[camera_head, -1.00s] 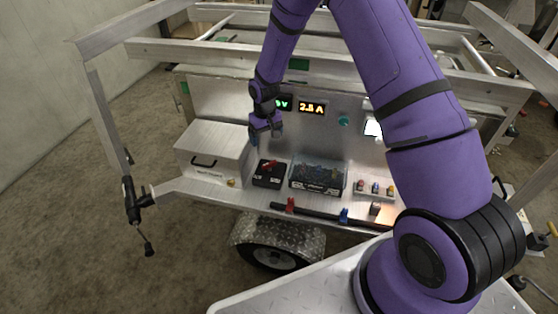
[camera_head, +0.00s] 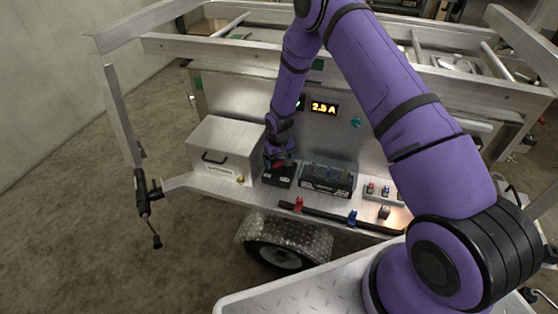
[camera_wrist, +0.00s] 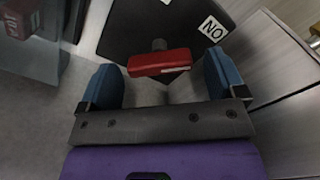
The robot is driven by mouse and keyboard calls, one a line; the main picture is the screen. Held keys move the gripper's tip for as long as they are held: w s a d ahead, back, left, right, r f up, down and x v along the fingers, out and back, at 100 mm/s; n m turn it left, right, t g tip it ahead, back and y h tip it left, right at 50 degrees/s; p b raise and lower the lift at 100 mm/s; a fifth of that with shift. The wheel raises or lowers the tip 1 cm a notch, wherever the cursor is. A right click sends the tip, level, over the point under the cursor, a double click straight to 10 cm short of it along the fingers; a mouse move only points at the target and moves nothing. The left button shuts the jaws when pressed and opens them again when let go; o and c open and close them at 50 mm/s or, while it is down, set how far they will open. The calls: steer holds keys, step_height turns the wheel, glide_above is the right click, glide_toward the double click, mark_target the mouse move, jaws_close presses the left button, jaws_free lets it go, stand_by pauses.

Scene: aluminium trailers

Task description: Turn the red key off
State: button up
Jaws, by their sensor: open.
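The red key (camera_wrist: 160,62) is a red bar-shaped handle on a short grey stem, on a black box (camera_wrist: 130,28) with a white "NO" label (camera_wrist: 213,29). In the wrist view the key lies across the gap between my gripper's (camera_wrist: 162,80) two blue fingers. The fingers are open, one on each side of the key, and apart from it. In the head view my gripper (camera_head: 278,163) is down at the black box (camera_head: 278,179), partly hiding the red key.
A metal case (camera_head: 228,150) stands close left of the black box. A clear-covered box (camera_head: 327,179) stands close right. Further right is a strip of small coloured switches (camera_head: 383,190). A lit display (camera_head: 324,108) is on the panel behind.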

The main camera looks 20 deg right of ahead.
steer(key=shift+f, duration=0.1)
steer(key=shift+c, duration=0.4)
steer(key=c, duration=0.8)
steer(key=shift+c, duration=0.2)
steer(key=shift+n, duration=0.3)
steer(key=n, duration=0.3)
steer(key=shift+a+n, duration=0.1)
steer(key=shift+n, duration=0.2)
steer(key=n, duration=0.4)
steer(key=shift+s+n, duration=0.1)
steer(key=shift+n, duration=0.2)
steer(key=n, duration=0.4)
steer(key=shift+s+a+n, duration=0.1)
steer(key=shift+n, duration=0.2)
steer(key=shift+s+n, duration=0.1)
steer(key=shift+n, duration=2.1)
